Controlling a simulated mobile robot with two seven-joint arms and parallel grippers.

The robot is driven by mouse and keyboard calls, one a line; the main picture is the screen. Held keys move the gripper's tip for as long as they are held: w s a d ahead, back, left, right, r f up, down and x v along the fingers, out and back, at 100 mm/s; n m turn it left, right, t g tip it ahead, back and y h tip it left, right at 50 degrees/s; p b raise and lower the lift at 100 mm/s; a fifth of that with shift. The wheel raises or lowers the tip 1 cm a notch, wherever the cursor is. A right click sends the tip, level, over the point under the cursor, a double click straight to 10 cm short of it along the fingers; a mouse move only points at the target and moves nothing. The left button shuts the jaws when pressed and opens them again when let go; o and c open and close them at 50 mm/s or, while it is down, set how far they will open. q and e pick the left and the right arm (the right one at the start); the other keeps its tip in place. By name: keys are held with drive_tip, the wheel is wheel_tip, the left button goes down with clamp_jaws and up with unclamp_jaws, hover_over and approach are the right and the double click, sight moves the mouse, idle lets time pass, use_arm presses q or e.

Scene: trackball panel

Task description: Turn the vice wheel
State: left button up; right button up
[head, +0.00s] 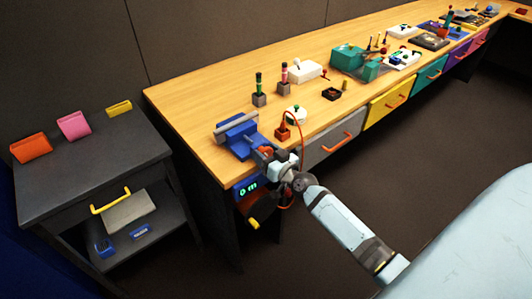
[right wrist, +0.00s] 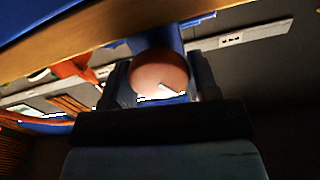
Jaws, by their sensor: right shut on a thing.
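The blue vice (head: 237,135) is at the near left end of the wooden workbench, with a grey bar lying across its top. My right gripper (head: 266,153) is at the front of the vice, at the bench edge, and hides much of the wheel. In the right wrist view, the reddish round wheel (right wrist: 160,72) sits between the two dark fingers of my right gripper (right wrist: 163,82), which is shut on it. A blue part of the vice (right wrist: 155,38) shows behind the wheel. My left gripper is not in view.
A blue display (head: 246,187) with green characters is below the bench edge. An orange block (head: 282,133) with a looping cable stands right of the vice. Several small devices line the workbench (head: 190,110). A dark cabinet (head: 75,165) stands at left.

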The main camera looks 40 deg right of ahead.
drive_tip(key=o, duration=0.9)
drive_tip(key=s+d, duration=0.1)
drive_tip(key=s, duration=1.2)
drive_tip(key=shift+s, duration=0.4)
